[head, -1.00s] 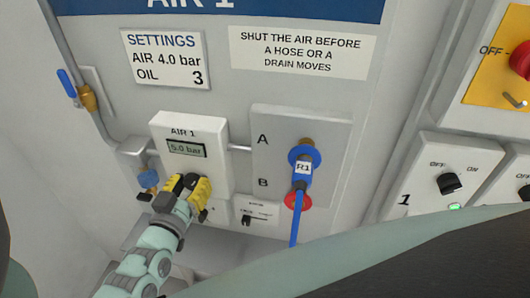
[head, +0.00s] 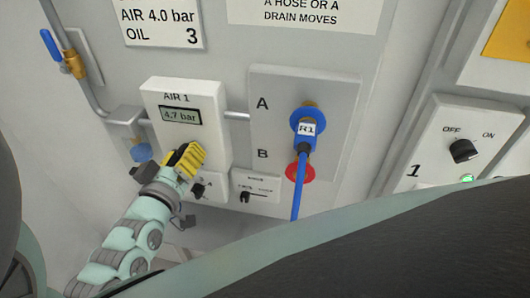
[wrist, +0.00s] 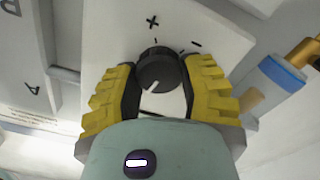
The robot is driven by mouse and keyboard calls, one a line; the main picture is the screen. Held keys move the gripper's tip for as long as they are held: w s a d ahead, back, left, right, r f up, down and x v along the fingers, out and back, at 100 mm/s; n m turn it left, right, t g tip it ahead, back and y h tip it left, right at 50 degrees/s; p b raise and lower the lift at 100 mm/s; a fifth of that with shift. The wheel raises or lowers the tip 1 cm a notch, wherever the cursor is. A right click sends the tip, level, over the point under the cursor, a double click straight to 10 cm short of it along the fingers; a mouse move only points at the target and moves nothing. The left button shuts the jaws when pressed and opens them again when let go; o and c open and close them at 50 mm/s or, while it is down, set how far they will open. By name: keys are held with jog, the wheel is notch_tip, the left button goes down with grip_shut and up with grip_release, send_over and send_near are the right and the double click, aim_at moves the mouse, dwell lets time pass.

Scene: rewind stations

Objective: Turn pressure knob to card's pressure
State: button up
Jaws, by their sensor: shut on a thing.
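The settings card (head: 160,20) at the top left of the head view reads AIR 4.0 bar and OIL 3. The AIR 1 unit (head: 155,93) has a display (head: 181,115) that reads 4.7 bar. In the wrist view, the black pressure knob (wrist: 157,70) has a white pointer line and plus and minus marks above it. My gripper (wrist: 158,82) has its yellow-padded fingers on both sides of the knob, shut on it. In the head view my gripper (head: 185,160) covers the knob at the unit's lower front.
Right of the unit, a blue hose (head: 301,190) labelled R1 is plugged in at port A, with a red ring (head: 300,169) at B. A small lever switch (head: 246,196) sits low beside my gripper. A blue-handled valve (head: 52,45) is at upper left.

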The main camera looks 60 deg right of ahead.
jog(key=shift+f+n+b, duration=0.1)
jog(key=shift+n+b, duration=0.35)
jog(key=shift+n, duration=0.45)
jog(key=o, duration=1.2)
jog(key=shift+w, duration=0.1)
